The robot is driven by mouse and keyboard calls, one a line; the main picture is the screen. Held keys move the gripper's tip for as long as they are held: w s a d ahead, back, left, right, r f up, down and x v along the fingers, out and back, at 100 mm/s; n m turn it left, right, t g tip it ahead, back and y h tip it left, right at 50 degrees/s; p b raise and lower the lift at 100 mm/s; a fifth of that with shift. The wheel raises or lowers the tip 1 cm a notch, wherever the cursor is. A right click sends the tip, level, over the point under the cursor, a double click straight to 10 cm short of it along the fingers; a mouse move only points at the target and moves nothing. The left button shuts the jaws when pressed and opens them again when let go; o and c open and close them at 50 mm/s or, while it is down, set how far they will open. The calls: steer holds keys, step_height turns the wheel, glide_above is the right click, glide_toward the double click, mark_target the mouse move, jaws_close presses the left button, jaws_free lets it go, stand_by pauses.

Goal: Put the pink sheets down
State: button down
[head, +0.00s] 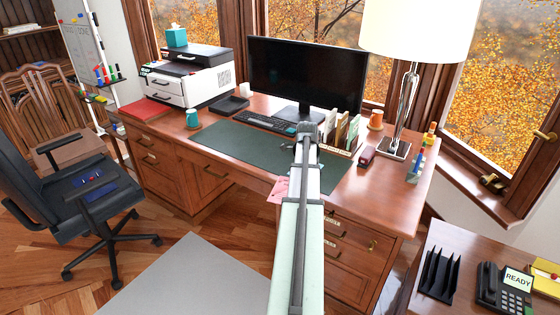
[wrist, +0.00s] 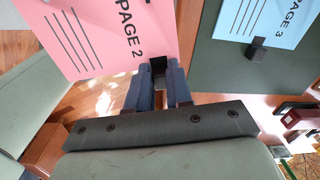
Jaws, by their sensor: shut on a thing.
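The pink sheets show in the wrist view as a pink page (wrist: 95,30) printed "PAGE 2" with black lines. Its lower edge is at my gripper (wrist: 160,72), which is shut on it at a small black clip. In the head view a small part of the pink sheets (head: 278,190) shows left of my arm, by the desk's front edge. My fingers are hidden behind my arm there. How many sheets are held cannot be told.
A blue page (wrist: 262,18) printed "PAGE 3", with a black clip, is over the green desk mat (head: 235,150). The desk also bears a keyboard (head: 265,122), a monitor (head: 305,75), a file rack (head: 342,137) and a lamp (head: 412,30). The mat's left part is clear.

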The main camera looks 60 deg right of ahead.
steer(key=w+d+r, duration=0.3)
steer(key=w+d, duration=0.8)
steer(key=r+m, duration=0.2)
steer(key=m, duration=0.1)
glide_above(293, 157)
steer(key=shift+f, duration=4.95)
steer(key=shift+f, duration=0.1)
steer(key=c, duration=1)
jaws_free()
step_height(293, 157, up, 12)
steer(key=shift+r, duration=0.1)
